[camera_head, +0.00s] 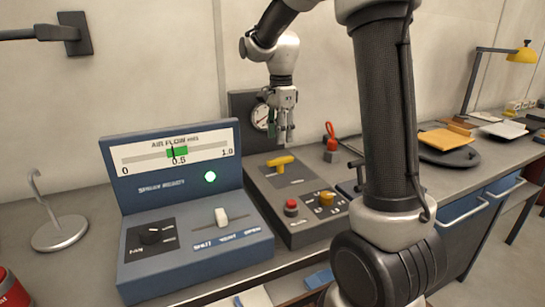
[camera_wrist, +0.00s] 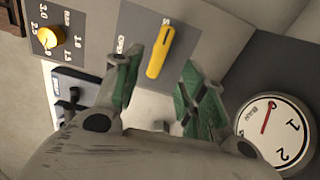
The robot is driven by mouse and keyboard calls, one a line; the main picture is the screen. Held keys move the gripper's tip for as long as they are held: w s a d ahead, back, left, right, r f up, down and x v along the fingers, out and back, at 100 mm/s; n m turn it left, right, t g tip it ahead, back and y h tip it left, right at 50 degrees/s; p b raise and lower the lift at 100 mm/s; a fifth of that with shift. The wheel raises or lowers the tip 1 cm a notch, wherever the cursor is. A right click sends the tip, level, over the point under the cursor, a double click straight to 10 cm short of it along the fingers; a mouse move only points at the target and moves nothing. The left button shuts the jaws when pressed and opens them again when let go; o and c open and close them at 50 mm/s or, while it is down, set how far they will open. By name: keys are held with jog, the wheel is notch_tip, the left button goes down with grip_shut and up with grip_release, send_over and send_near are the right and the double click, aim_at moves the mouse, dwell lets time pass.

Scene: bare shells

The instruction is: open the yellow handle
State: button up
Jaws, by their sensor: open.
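The yellow handle (camera_head: 281,161) is a short lever on the top of a dark grey control box (camera_head: 265,183) on the bench. In the wrist view the yellow handle (camera_wrist: 160,52) lies between and beyond the two fingers, on a grey label plate (camera_wrist: 182,45). My gripper (camera_head: 284,138) hangs pointing down above the back part of the box, near the handle. In the wrist view my gripper (camera_wrist: 160,80) has its green-padded fingers spread apart with nothing between them. It appears apart from the handle.
A round gauge (camera_head: 262,117) stands behind the box, close to my gripper; it also shows in the wrist view (camera_wrist: 272,130). A red button (camera_head: 291,207) and yellow knob (camera_head: 327,198) sit at the box's front. A blue air-flow panel (camera_head: 190,200) stands left.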

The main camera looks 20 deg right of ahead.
aim_at(280, 158)
jog(key=shift+f, duration=0.5)
notch_tip(280, 158, down, 7)
jog(key=shift+r, duration=0.1)
grip_shut()
